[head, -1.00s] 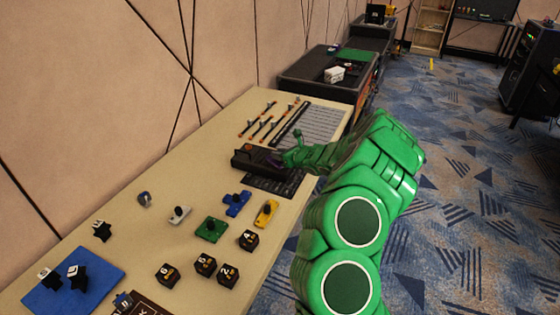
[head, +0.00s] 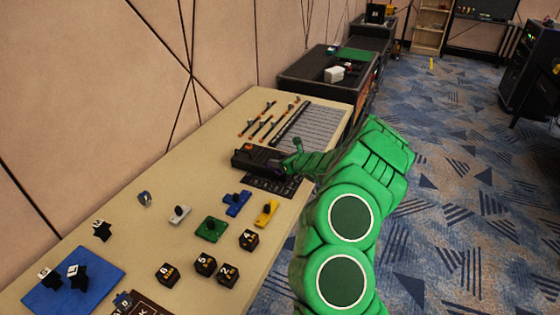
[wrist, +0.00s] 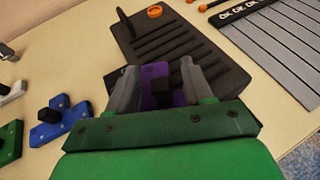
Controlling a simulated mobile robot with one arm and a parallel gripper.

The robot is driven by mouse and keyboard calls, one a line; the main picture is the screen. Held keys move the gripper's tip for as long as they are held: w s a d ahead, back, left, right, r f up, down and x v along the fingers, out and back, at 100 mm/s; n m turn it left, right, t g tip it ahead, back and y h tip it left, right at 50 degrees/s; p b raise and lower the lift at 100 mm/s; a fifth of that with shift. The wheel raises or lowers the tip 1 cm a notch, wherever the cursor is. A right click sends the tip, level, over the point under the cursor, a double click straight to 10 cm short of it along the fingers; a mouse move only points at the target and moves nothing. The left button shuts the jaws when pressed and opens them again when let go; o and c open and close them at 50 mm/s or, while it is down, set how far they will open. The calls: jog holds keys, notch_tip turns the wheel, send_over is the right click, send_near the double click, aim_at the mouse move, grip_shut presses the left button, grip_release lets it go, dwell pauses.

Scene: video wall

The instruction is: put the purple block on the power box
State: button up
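The purple block (wrist: 158,71) shows between my two grey fingers in the wrist view, with a dark knob on it. In the head view only a small purple patch of it shows beside my gripper (head: 284,166). The power box (wrist: 177,46) is a dark ridged box with an orange ring on top; it also shows in the head view (head: 249,158). My gripper is at the near right end of the box. The block overlaps the box's near edge in the wrist view; contact between them is hidden. Whether the fingers press on the block or its knob is unclear.
Blue (head: 237,203), green (head: 211,229), yellow (head: 266,213) and white (head: 180,214) knobbed blocks lie nearer on the table. Several black numbered cubes (head: 205,264) and a blue mat (head: 100,263) are in front. A grey striped board (head: 318,128) lies beyond the box.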

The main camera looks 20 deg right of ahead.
jog(key=shift+r, duration=0.1)
jog(key=shift+s+r, duration=0.1)
jog(key=shift+s, duration=0.05)
jog(key=v, duration=1.1)
jog(key=shift+s+d, duration=0.2)
jog(key=shift+s, duration=0.05)
